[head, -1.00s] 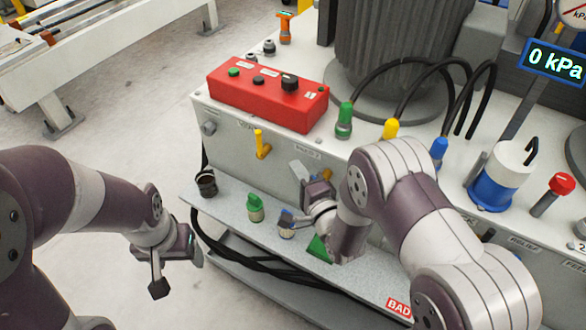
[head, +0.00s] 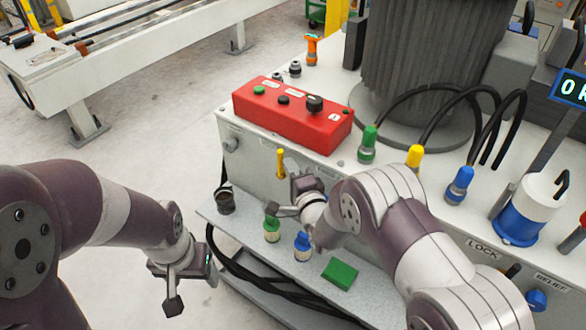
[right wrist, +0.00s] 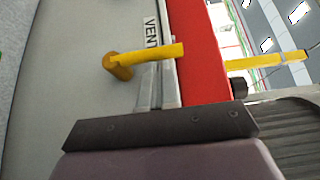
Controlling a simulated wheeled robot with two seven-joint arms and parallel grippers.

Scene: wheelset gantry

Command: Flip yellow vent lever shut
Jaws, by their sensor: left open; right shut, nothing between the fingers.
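The yellow vent lever (head: 281,163) stands upright on the front face of the grey cabinet, below the red control box. In the right wrist view the lever (right wrist: 147,54) has its pivot at left and its handle pointing right, beside a VENT label. My right gripper (head: 294,167) is just right of the lever. Its shut, empty fingers (right wrist: 155,85) lie close below the handle in the wrist view; I cannot tell whether they touch it. My left gripper (head: 180,290) is open and empty, low over the floor left of the cabinet.
The red control box (head: 292,114) sits above the lever. A shelf below holds a black cup (head: 225,201), a green-capped fitting (head: 271,230), a blue-capped fitting (head: 302,247) and a green block (head: 340,273). Capped hoses stand on top.

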